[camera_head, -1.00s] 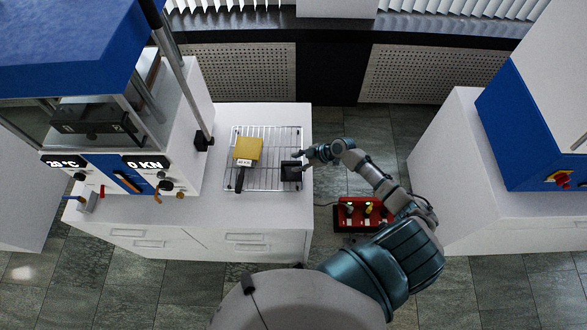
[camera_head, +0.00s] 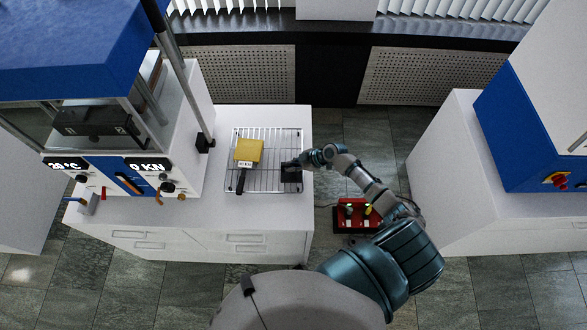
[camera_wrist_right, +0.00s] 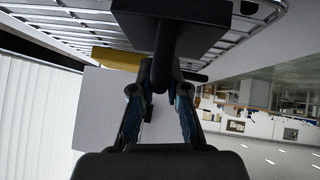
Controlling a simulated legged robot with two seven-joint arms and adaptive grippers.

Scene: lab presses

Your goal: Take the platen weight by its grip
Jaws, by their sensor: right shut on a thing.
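The platen weight (camera_head: 291,173) is a small black block on the right part of the wire rack. In the right wrist view it is the dark block (camera_wrist_right: 190,12) at the top, with a dark grip (camera_wrist_right: 160,70) standing out towards me. My right gripper (camera_head: 300,163) is at the weight's grip, reaching in from the right. In the right wrist view the gripper (camera_wrist_right: 158,92) has its two fingers on either side of the grip, shut on it. The weight appears to rest on the rack. My left gripper is not in view.
The wire rack (camera_head: 272,187) lies on a white cabinet (camera_head: 210,214). A yellow block (camera_head: 249,150) with a black handle lies left of the weight. A press (camera_head: 120,170) stands at the left. A red box (camera_head: 352,214) is on the floor.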

